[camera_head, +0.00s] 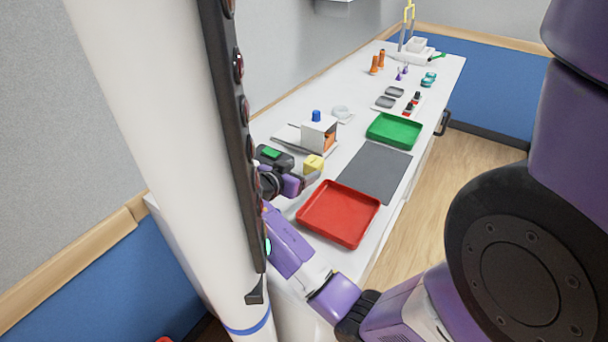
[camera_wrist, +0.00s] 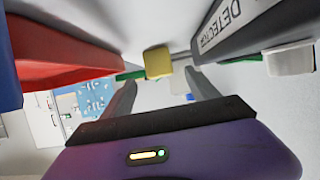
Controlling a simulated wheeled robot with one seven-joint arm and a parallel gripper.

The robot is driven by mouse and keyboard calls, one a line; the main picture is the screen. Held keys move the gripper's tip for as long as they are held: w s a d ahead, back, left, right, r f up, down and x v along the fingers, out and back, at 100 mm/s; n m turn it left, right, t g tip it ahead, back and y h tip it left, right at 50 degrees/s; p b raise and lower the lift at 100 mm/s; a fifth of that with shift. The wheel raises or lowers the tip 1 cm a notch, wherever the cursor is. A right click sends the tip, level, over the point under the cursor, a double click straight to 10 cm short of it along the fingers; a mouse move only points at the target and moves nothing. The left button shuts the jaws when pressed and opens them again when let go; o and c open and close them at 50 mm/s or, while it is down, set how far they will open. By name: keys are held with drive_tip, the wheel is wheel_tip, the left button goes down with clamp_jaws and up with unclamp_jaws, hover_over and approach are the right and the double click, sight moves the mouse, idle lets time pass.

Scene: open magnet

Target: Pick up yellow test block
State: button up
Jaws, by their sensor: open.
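The yellow test block (camera_head: 313,163) is on the white table, left of the grey mat and behind the red tray. In the wrist view the yellow block (camera_wrist: 158,62) shows centred just beyond my fingertips, lined up with the gap between them. My gripper (camera_wrist: 162,84) is open, with nothing between its fingers. In the head view my gripper (camera_head: 308,180) is low over the table close to the block, partly hidden by my arm. I cannot tell whether a finger touches the block.
The red tray (camera_head: 340,213) lies right of my gripper, and also shows in the wrist view (camera_wrist: 65,62). A dark detector (camera_wrist: 255,28) stands close on the other side. The grey mat (camera_head: 372,172) is bare. The green tray (camera_head: 394,131) and several small items are farther back.

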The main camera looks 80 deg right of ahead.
sight(310, 165)
drive_tip(key=p+x, duration=0.1)
drive_tip(key=x, duration=0.2)
drive_tip(key=p+x, duration=0.1)
drive_tip(key=x, duration=0.2)
drive_tip(key=shift+s+d+r, duration=0.15)
drive_tip(key=shift+d, duration=0.15)
drive_tip(key=shift+s+d+f, duration=0.1)
drive_tip(key=shift+d+f, duration=0.2)
drive_tip(key=shift+d, duration=0.05)
clamp_jaws()
